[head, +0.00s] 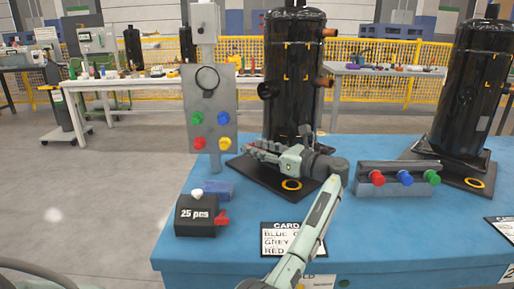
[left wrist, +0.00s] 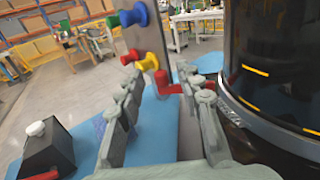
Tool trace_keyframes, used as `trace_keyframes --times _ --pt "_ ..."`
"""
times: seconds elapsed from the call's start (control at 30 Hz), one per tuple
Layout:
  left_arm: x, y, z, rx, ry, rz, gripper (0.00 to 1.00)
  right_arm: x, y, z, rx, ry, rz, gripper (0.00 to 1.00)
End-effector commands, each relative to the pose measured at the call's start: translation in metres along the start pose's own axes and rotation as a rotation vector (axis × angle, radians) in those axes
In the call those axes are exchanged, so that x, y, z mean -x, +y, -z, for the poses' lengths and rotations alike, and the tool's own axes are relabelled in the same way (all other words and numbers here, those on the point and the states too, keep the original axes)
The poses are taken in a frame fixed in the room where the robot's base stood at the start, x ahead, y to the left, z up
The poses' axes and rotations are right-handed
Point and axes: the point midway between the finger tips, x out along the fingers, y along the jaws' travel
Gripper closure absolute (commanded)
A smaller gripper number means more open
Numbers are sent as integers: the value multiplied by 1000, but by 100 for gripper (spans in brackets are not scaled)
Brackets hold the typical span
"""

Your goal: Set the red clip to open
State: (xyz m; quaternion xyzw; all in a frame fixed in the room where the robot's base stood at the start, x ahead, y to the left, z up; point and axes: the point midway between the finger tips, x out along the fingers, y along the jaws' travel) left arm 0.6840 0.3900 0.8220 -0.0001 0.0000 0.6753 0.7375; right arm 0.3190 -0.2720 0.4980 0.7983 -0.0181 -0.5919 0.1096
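My left gripper (head: 255,151) reaches in at the foot of the middle black compressor (head: 292,90), its fingers pointing left. In the left wrist view its two fingers (left wrist: 162,85) are apart with nothing held between them. A red L-shaped piece (left wrist: 168,88), which looks like the red clip, stands beside the compressor's base. It shows in the gap between the fingertips, closer to the right finger; whether they touch cannot be told. In the head view I cannot make this piece out behind the gripper. My right gripper is not in view.
A grey panel (head: 209,88) with green, blue, yellow and red knobs stands left of the gripper. A black "25 pcs" box (head: 194,216) with a red lever sits on the blue pallet (head: 375,225). A grey block (head: 392,189) with three coloured knobs is at right.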

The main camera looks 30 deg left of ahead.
Motion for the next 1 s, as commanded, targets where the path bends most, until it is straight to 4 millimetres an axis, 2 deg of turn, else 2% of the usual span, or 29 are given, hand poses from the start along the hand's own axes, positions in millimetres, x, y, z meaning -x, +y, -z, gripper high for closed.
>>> trace_keyframes --times 0.17,0.4,0.6,0.77,1.0 --pt "20 -1 1 -1 2 3 64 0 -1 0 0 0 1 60" --pt "71 -1 0 -1 1 3 64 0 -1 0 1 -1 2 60" --pt "105 0 0 0 1 2 64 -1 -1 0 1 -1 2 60" --pt "118 0 0 0 0 1 64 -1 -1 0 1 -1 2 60" --pt "120 0 0 0 -1 0 64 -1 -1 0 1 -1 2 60"
